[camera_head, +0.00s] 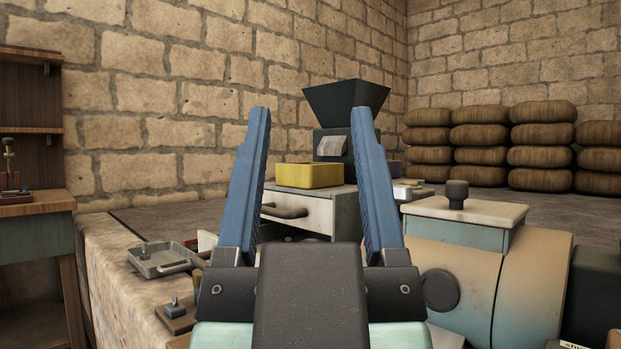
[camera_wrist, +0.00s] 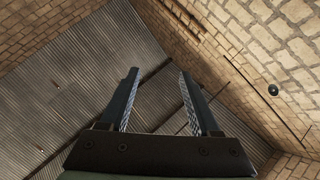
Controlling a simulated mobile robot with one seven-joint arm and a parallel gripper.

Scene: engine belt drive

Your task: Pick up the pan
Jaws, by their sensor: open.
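A shallow grey metal pan (camera_head: 152,262) lies on the stone ledge at the lower left of the head view. It looks square, and a handle seems to reach from it toward the right. My gripper (camera_head: 312,112) is raised in the middle of the head view with its two blue fingers wide apart and nothing between them. It is to the right of the pan and apart from it. In the wrist view my gripper (camera_wrist: 158,73) is also open, against the roof and walls. The pan does not show in that view.
A white cabinet (camera_head: 345,215) with a drawer handle carries a yellow box (camera_head: 308,175) and a dark hopper (camera_head: 346,100). A small metal-fitted block (camera_head: 177,312) lies near the pan. A rounded machine (camera_head: 530,265) stands at right, with stacked sacks (camera_head: 543,135) behind. A wooden bench (camera_head: 35,208) is far left.

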